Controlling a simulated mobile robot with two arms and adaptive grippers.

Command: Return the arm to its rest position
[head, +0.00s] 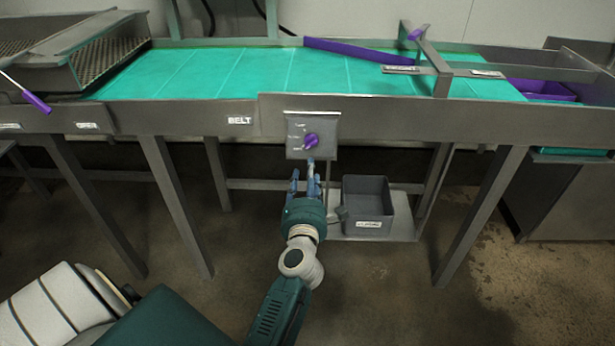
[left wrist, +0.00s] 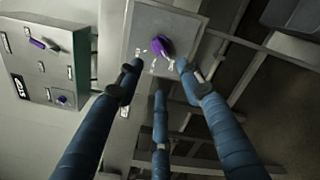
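My left gripper (head: 304,172) reaches up in front of the belt's control box (head: 298,128). Its blue fingers are spread and hold nothing. The purple knob (head: 311,140) on the box sits just above the fingertips in the head view. In the left wrist view the fingers (left wrist: 159,72) are apart, and the knob (left wrist: 162,46) lies beyond the tips with a visible gap. The control box plate (left wrist: 150,22) surrounds the knob there. My right gripper is not in view.
A green conveyor belt (head: 230,75) runs behind the metal front rail (head: 390,118), with a purple bar (head: 350,55) across it. A grey bin (head: 368,190) stands on a low shelf below. Table legs flank my arm. A purple-handled lever (head: 36,102) is at the far left.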

